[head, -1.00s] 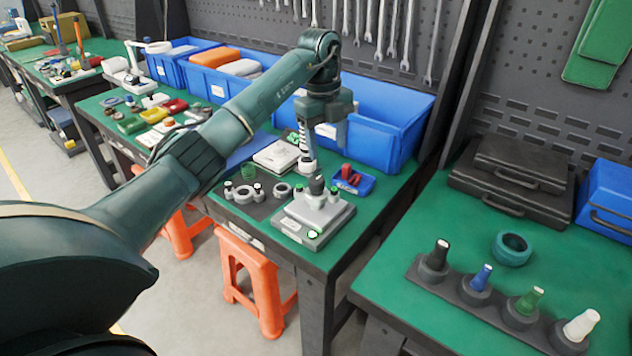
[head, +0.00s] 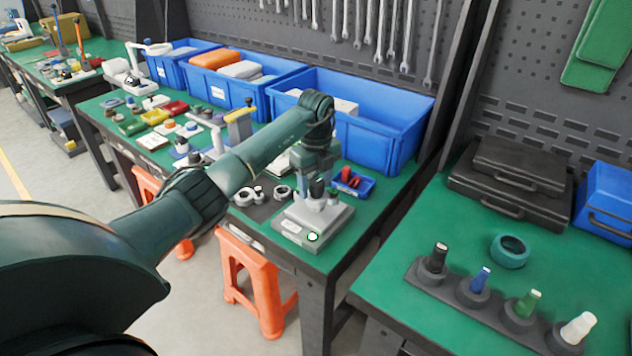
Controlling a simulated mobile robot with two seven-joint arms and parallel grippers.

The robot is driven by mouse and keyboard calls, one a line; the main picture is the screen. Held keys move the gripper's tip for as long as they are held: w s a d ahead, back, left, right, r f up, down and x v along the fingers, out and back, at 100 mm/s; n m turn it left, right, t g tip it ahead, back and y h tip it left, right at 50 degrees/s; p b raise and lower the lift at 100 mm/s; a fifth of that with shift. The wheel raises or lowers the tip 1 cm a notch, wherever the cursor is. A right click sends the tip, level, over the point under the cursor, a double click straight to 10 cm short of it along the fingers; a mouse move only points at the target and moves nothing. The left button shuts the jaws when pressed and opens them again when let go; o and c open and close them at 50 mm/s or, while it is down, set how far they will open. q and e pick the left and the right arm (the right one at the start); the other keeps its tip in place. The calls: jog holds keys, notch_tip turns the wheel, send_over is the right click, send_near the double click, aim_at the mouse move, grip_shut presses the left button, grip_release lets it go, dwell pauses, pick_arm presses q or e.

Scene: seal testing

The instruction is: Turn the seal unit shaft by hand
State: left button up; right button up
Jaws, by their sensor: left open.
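The seal unit (head: 313,217) is a light grey block on a square base near the front right corner of the middle green bench, with a lit green spot on its front. Its dark upright shaft (head: 317,189) shows at the top, partly hidden by my left gripper. My left gripper (head: 317,184) points down over the unit, its open fingers at the height of the shaft top. I cannot tell whether a finger touches the shaft. My right gripper is not in view.
A small blue tray (head: 352,182) with red parts stands close to the right of the unit. Grey rings (head: 247,195) lie to its left. A large blue bin (head: 378,130) stands behind. Another bench at right holds a rack of coloured-tipped tools (head: 470,290) and a teal ring (head: 510,251).

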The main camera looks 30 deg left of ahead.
pick_arm(q)
jog(key=shift+f, duration=0.15)
jog(key=shift+c, duration=0.2)
jog(key=c, duration=0.9)
